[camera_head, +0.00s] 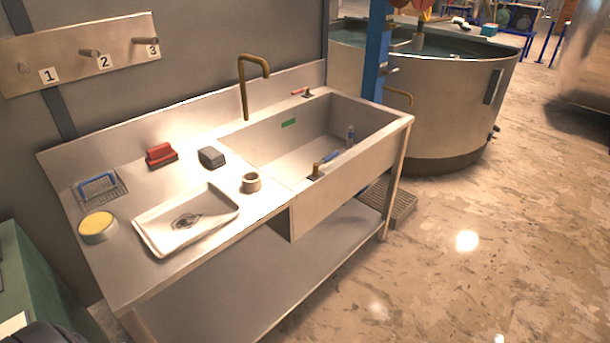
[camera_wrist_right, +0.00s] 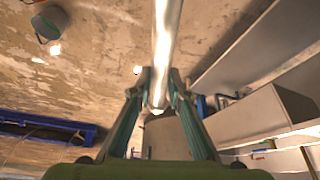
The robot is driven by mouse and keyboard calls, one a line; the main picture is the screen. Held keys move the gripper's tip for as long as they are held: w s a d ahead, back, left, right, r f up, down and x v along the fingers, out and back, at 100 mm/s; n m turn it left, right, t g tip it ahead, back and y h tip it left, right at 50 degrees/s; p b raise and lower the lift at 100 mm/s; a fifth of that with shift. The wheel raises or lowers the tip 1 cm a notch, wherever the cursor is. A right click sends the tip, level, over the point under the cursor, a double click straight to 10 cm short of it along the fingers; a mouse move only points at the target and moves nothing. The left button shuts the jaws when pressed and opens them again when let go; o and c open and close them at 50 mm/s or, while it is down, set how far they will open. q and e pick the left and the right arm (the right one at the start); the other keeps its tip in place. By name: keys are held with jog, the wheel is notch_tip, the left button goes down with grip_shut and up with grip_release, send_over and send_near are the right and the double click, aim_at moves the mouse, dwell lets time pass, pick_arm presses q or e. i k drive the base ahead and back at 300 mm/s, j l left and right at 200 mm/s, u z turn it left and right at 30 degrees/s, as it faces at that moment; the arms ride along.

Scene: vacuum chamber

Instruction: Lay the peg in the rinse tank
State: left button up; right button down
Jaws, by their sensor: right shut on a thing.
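My right gripper (camera_wrist_right: 160,78) is shut on a bright metal rod, the peg (camera_wrist_right: 165,40), in the right wrist view. The peg runs between the two fingers and out past the top edge, so its far end is hidden. The rinse tank (camera_head: 345,185), a deep rectangular steel basin with a small green label, is set in the right part of the wash bench in the head view. A blue-handled item and a small bottle lie or stand inside it. The peg and both grippers are out of the head view.
A brass tap (camera_head: 245,85) rises behind the basin. A white tray (camera_head: 150,235), a yellow-topped round tin (camera_head: 98,228), a red brush (camera_head: 161,155), a grey block (camera_head: 211,157) and a small cup (camera_head: 251,182) occupy the worktop. A large round water tank (camera_head: 440,105) stands behind; open floor lies right.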

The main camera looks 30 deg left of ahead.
aim_at(286, 182)
jog(key=i+l, duration=0.15)
jog(key=i, duration=0.55)
jog(key=i+l, duration=0.15)
jog(key=i, duration=0.55)
jog(key=i+z, duration=0.2)
jog(key=i, duration=0.4)
jog(key=i+u, duration=0.65)
jog(key=u, duration=0.25)
jog(key=i+u, duration=0.15)
jog(key=u, duration=0.3)
jog(key=i+u, duration=0.2)
jog(key=u, duration=0.3)
jog(key=i+u, duration=0.45)
jog(key=k+u, duration=0.1)
jog(key=u, duration=1.1)
